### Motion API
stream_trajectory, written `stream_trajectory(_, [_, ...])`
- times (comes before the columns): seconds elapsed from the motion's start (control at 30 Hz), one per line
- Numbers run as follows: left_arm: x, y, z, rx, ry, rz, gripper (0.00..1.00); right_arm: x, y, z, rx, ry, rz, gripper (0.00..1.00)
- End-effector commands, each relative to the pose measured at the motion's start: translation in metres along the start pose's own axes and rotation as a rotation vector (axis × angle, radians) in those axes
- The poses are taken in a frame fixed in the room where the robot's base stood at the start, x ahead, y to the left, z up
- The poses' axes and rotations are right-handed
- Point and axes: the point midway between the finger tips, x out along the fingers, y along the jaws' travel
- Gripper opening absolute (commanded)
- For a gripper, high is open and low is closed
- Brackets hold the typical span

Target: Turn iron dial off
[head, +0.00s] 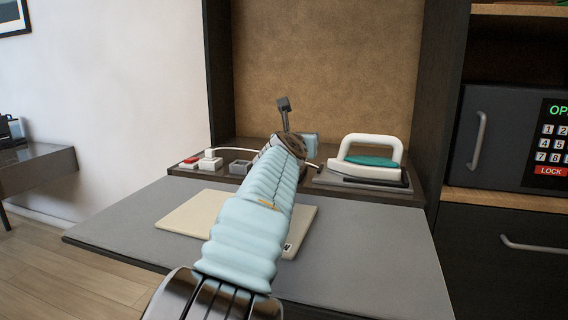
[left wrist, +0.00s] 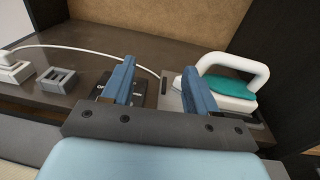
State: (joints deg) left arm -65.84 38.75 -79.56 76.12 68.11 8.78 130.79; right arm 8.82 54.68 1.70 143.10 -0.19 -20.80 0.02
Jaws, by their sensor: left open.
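The iron (head: 368,161) has a white handle and a teal body and stands on a grey base at the back right of the vanity. In the left wrist view the iron (left wrist: 228,82) is just right of my right-hand finger. My left gripper (head: 311,146) reaches over the back ledge, left of the iron. Its two blue fingers (left wrist: 158,75) are apart with nothing held between them. A small black plate with pale lettering (left wrist: 106,88) shows beside and partly behind the left-hand finger. I cannot make out a dial or its setting. My right gripper is out of view.
A socket with a white plug (head: 210,160) and a grey box (head: 240,167) sit left on the ledge. A white cord runs behind my gripper. A cream board (head: 185,215) lies on the grey tabletop (head: 370,255). A safe (head: 510,140) stands at the right.

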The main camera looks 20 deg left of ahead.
Motion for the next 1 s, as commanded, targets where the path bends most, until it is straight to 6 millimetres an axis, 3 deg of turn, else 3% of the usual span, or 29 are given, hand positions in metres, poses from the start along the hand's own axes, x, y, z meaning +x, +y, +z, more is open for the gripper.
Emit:
stream_trajectory(0.13, [0.000, 0.028, 0.016, -0.048, -0.097, 0.125, 0.58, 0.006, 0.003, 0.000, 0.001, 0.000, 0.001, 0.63])
stream_trajectory(0.27, [-0.011, 0.047, -0.001, -0.069, 0.022, 0.236, 0.58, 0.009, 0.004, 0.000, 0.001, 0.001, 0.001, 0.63])
stream_trajectory(0.4, [-0.027, 0.045, -0.026, -0.059, 0.206, 0.241, 0.58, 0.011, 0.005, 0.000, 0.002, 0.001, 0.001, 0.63])
stream_trajectory(0.57, [-0.036, 0.037, -0.040, -0.039, 0.312, 0.206, 0.58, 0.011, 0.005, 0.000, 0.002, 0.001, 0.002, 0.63])
stream_trajectory(0.77, [-0.014, 0.041, -0.047, -0.032, 0.324, 0.205, 0.58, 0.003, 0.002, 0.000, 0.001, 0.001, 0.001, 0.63])
stream_trajectory(1.0, [0.038, 0.052, -0.064, -0.031, 0.323, 0.206, 0.58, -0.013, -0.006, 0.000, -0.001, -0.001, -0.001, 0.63])
